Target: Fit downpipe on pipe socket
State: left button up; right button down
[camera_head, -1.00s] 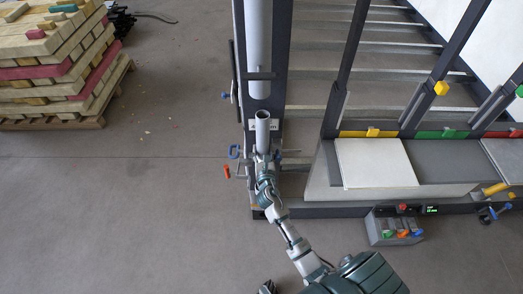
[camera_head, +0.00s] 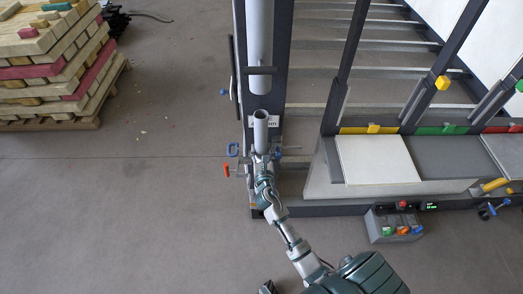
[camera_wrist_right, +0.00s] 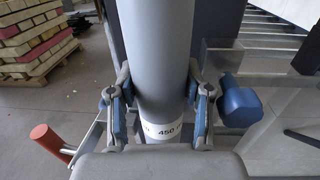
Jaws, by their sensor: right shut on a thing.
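My right gripper (camera_head: 262,158) is shut around a grey pipe (camera_head: 260,132), which I take as the downpipe, with its open end up. In the right wrist view the blue-padded fingers (camera_wrist_right: 160,112) press on both sides of this pipe (camera_wrist_right: 156,60), just above a white label reading 450. A wider grey pipe (camera_head: 259,45) stands upright against the dark post above it. Its lower end appears a little above the held pipe's open end, with a visible gap in the picture. I cannot tell which part is the socket. The held pipe's lower end is hidden.
A blue clamp (camera_head: 233,150) and an orange handle (camera_head: 227,170) sit left of my gripper. A blue knob (camera_wrist_right: 239,101) is close on its right. A dark post (camera_head: 279,75) stands behind.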

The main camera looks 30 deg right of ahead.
jog(key=shift+a+r, duration=0.15)
jog(key=shift+a, duration=0.25)
jog(key=shift+s+d, duration=0.1)
jog(key=shift+d, duration=0.6)
jog(key=shift+a, duration=0.35)
jog(key=shift+a+p, duration=0.1)
jog(key=shift+p, duration=0.2)
